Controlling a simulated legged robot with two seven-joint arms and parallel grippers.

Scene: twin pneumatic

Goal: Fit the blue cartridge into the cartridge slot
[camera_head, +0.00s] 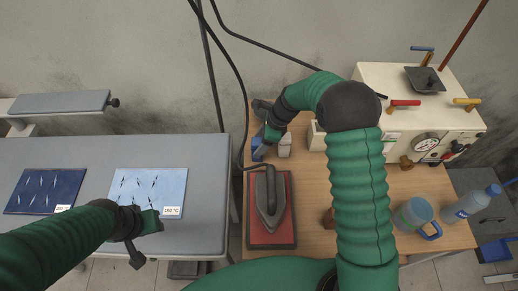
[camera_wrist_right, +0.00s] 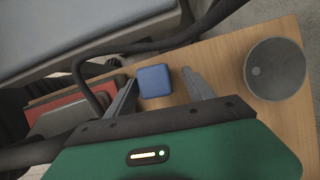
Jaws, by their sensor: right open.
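The blue cartridge (camera_wrist_right: 155,80) is a small rounded block between the two fingers of my right gripper (camera_wrist_right: 158,75) in the right wrist view. Gaps show between it and the fingers, which are open. In the head view, my right gripper (camera_head: 262,146) is at the left part of the wooden bench, pointing down, and blue shows at its fingers. My left gripper (camera_head: 148,225) hangs over the grey table near the light blue sheet; its fingers are not clear. I cannot make out the cartridge slot; my right arm hides part of the bench.
An iron (camera_head: 270,195) lies on a red pad (camera_head: 284,231) just in front of my right gripper. A small pale block (camera_head: 285,146) stands beside it. A cream machine (camera_head: 435,105) with handles stands at the back right. A blue mug (camera_head: 414,213) and bottle (camera_head: 470,205) are at right.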

